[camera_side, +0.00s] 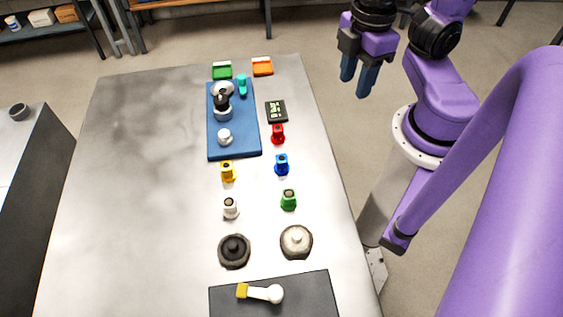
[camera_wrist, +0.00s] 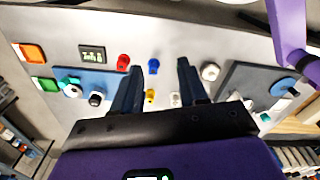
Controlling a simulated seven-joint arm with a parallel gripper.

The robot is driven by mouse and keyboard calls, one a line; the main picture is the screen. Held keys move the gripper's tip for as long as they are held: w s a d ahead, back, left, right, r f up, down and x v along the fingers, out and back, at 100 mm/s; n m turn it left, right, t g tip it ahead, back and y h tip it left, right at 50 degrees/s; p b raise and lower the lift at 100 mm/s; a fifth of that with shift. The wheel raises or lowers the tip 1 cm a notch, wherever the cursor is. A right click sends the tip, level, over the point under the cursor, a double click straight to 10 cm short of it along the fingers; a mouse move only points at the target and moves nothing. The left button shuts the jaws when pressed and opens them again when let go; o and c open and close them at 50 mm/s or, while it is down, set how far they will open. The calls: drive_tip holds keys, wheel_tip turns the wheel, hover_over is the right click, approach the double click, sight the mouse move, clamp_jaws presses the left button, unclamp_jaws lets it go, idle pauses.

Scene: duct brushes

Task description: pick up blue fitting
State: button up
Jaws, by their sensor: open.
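The blue fitting (camera_side: 281,165) stands upright on the grey metal table, between the red fitting (camera_side: 278,134) and the green fitting (camera_side: 289,200). In the wrist view the blue fitting (camera_wrist: 154,66) shows between my fingers, well beyond their tips. My gripper (camera_side: 357,80) is open and empty, raised high off the table's right edge in the side view. Its two dark blue fingers (camera_wrist: 158,68) are spread apart in the wrist view. The green fitting is not clearly visible in the wrist view.
Yellow (camera_side: 228,172) and white (camera_side: 231,208) fittings stand left of the blue one. A blue mat (camera_side: 216,146) holds several items; a small display (camera_side: 276,111) lies beside it. Black (camera_side: 234,251) and white (camera_side: 296,241) round brushes lie nearer the front. The table's left side is clear.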

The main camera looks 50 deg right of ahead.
drive_tip(key=o, duration=0.5)
